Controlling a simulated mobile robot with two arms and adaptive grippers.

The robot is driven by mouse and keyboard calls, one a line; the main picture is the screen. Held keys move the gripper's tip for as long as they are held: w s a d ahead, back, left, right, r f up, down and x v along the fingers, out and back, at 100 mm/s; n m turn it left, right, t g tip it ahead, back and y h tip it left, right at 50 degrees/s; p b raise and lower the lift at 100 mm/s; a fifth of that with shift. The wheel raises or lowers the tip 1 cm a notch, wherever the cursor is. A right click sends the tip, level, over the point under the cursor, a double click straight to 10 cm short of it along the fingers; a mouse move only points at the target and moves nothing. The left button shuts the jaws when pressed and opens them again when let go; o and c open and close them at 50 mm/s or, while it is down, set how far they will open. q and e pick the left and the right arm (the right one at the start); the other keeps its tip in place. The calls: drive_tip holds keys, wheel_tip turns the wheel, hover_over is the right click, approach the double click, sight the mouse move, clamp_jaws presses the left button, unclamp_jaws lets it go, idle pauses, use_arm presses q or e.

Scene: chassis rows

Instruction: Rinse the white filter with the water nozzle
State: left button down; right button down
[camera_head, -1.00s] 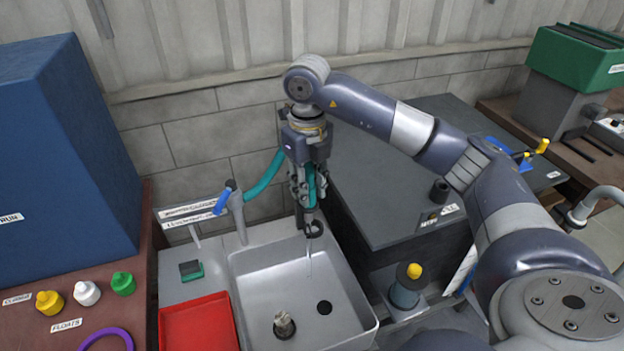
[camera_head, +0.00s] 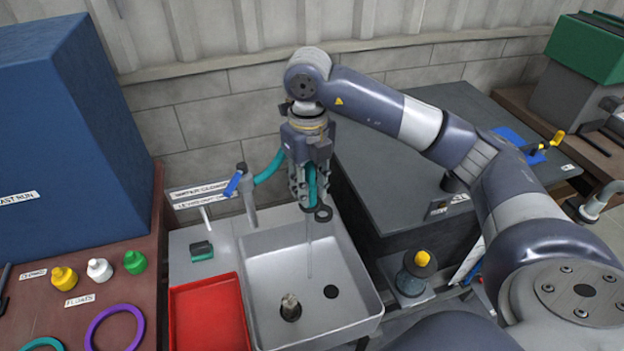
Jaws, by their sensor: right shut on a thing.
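The small pale filter (camera_head: 289,303) stands upright in the grey sink (camera_head: 262,262), at a dark round spot near the front left of its floor. My right gripper (camera_head: 311,190) is shut on the water nozzle (camera_head: 323,213) above the back part of the sink. A teal hose (camera_head: 270,167) runs from the tap post to the gripper. A thin water stream (camera_head: 309,255) falls from the nozzle into the sink, behind and right of the filter, apart from it in the picture. The gripper hides part of the nozzle. My left gripper is not in view.
The tap post (camera_head: 249,196) with its blue lever (camera_head: 233,183) stands behind the sink. A red tray (camera_head: 207,318) lies left of the sink. A dark cabinet (camera_head: 400,190) and a yellow-topped container (camera_head: 413,275) stand to the right. A drain hole (camera_head: 331,291) is in the sink floor.

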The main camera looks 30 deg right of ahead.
drive_tip(key=shift+s+a, duration=0.65)
drive_tip(key=shift+a, duration=0.35)
drive_tip(key=shift+s+a, duration=0.6)
drive_tip(key=shift+a, duration=0.35)
drive_tip(key=s+a, duration=0.3)
drive_tip(key=a, duration=0.2)
drive_tip(key=shift+s+a, duration=0.1)
drive_tip(key=shift+s, duration=0.05)
drive_tip(key=shift+s+a, duration=0.1)
drive_tip(key=shift+a, duration=0.15)
drive_tip(key=shift+s, duration=0.1)
drive_tip(key=shift+s+a, duration=0.1)
drive_tip(key=shift+s, duration=0.35)
